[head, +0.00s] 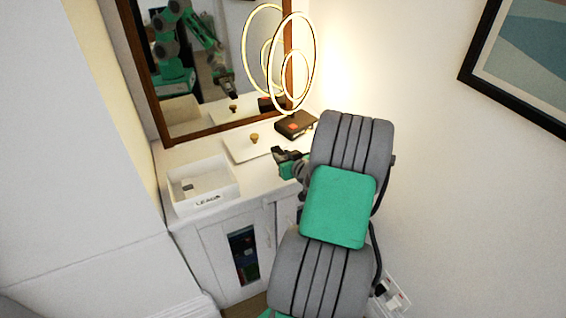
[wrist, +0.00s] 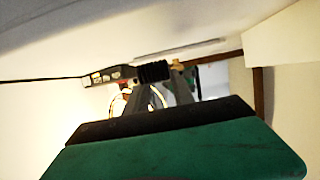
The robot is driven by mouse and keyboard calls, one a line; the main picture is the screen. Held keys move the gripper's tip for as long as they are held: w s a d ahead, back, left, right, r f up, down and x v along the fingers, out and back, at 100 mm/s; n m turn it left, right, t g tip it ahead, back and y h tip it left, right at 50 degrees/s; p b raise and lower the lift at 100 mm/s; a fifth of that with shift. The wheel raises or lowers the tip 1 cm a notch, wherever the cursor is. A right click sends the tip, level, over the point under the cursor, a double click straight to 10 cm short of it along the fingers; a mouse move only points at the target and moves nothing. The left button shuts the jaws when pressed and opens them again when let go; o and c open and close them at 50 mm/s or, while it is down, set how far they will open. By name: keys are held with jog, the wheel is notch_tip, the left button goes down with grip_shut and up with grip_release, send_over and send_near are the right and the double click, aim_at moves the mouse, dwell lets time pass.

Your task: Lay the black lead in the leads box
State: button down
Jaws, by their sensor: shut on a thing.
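The leads box (head: 222,184) is a white open box with a "LEADS" label on its front, on the left of the white cabinet top. A small greyish thing shows inside it. My gripper (head: 284,158) is to the right of the box, over the cabinet top near its front edge. In the wrist view my gripper (wrist: 162,84) is shut on a black ribbed piece (wrist: 154,72), which looks like part of the black lead. A grey piece with pale openings adjoins it on the left; I cannot tell whether it belongs to the lead.
A pale flat board (head: 240,152) with a small gold-brown knob-like thing (head: 254,138) lies right of the box. A dark case (head: 295,124) and a lit ring lamp (head: 246,45) stand behind. A brown-framed mirror (head: 215,131) backs the cabinet. A wall rises at left.

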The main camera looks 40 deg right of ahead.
jog(key=shift+w+f, duration=0.1)
jog(key=shift+f, duration=1.75)
jog(key=c, duration=1.1)
grip_release()
jog(key=shift+r, duration=0.1)
